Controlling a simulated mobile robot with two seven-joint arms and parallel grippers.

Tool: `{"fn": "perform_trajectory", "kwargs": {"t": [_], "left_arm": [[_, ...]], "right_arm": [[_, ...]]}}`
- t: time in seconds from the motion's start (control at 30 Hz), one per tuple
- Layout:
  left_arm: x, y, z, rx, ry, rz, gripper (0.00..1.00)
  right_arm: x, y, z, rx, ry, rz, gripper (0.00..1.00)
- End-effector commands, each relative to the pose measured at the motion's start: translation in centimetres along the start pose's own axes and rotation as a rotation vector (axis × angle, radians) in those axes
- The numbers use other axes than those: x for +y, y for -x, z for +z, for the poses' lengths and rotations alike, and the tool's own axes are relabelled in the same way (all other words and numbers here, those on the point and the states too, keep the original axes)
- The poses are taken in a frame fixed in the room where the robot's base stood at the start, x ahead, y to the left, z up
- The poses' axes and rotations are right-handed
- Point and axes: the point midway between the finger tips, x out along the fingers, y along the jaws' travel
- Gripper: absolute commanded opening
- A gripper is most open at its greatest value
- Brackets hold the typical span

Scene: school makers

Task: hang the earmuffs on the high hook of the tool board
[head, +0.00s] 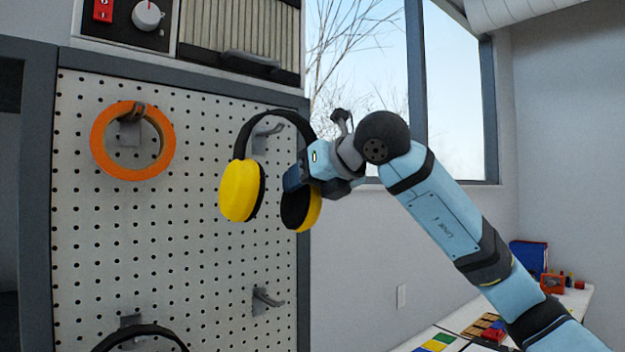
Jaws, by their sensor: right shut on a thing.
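The earmuffs, with yellow cups (239,190) and a black headband, are upright in front of the right part of the white tool board (205,240). My right gripper (296,180) is shut on the earmuffs, at the right side near the right cup. The high hook (268,131) is a grey prong on the board, seen inside the top of the headband's arch. I cannot tell whether the band touches the hook. My left gripper is not in view.
An orange ring (101,142) hangs on the upper left hook. A lower right hook (266,299) is empty. A black band (140,334) shows at the bottom left hook. A bench (429,333) with colored items stands at the lower right, below a window.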

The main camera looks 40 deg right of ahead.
Motion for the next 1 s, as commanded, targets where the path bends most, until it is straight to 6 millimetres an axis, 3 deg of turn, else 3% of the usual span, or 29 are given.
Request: {"fn": "perform_trajectory", "kwargs": {"t": [0.7,1.0], "left_arm": [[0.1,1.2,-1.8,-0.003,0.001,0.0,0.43],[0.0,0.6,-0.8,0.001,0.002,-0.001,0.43]], "right_arm": [[-0.1,-4.0,1.6,0.001,-0.002,0.0,0.19],[-0.3,-5.5,0.9,-0.001,-0.001,0.0,0.19]]}}
